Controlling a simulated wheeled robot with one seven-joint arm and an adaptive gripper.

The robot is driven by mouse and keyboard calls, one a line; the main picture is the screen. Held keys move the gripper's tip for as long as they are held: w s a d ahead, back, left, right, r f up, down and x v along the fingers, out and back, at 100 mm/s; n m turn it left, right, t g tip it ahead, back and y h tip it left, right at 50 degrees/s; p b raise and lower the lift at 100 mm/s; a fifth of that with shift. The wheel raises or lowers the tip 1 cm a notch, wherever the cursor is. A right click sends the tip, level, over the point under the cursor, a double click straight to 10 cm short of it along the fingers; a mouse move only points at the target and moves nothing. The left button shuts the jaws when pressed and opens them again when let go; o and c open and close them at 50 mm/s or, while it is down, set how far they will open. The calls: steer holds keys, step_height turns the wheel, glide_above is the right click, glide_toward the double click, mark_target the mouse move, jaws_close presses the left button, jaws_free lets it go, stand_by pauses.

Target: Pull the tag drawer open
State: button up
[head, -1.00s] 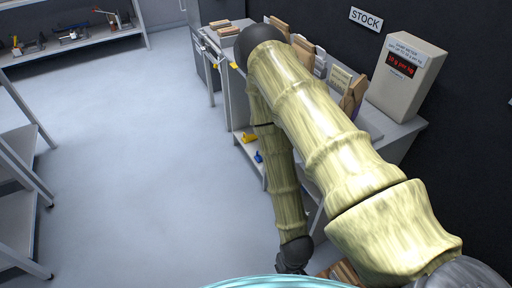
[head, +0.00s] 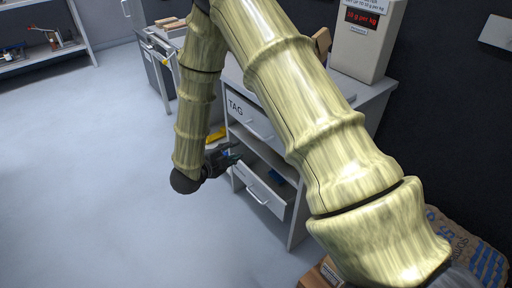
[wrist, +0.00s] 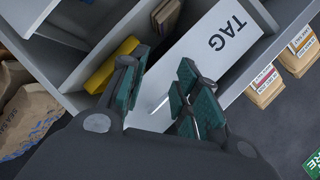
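The tag drawer (head: 252,118) is the pale front marked TAG in the grey cabinet, partly behind my arm in the head view. It looks shut there. In the wrist view its front (wrist: 205,52) shows with the TAG lettering upside down. My gripper (head: 232,157) is just in front of the cabinet, low and left of the TAG front. In the wrist view my gripper (wrist: 160,90) is open, its teal fingers apart. A thin pale bar, perhaps the drawer handle (wrist: 160,103), shows between the fingers; I cannot tell whether they touch it.
A lower drawer (head: 262,194) stands pulled out below, with a blue item in it. A yellow item (wrist: 111,65) lies in the open compartment beside the TAG front. Paper bags (wrist: 265,86) stand at right in the wrist view. Open floor (head: 90,190) lies to the left.

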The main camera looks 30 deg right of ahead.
mark_target(256, 133)
step_height(256, 133, up, 5)
steer(key=m+g+h+b, duration=0.3)
steer(key=m+g+b, duration=0.2)
steer(key=m, duration=0.4)
steer(key=b+x, duration=0.1)
steer(key=x, duration=0.9)
steer(key=shift+d+f, duration=0.1)
steer(key=shift+d, duration=0.25)
jaws_close()
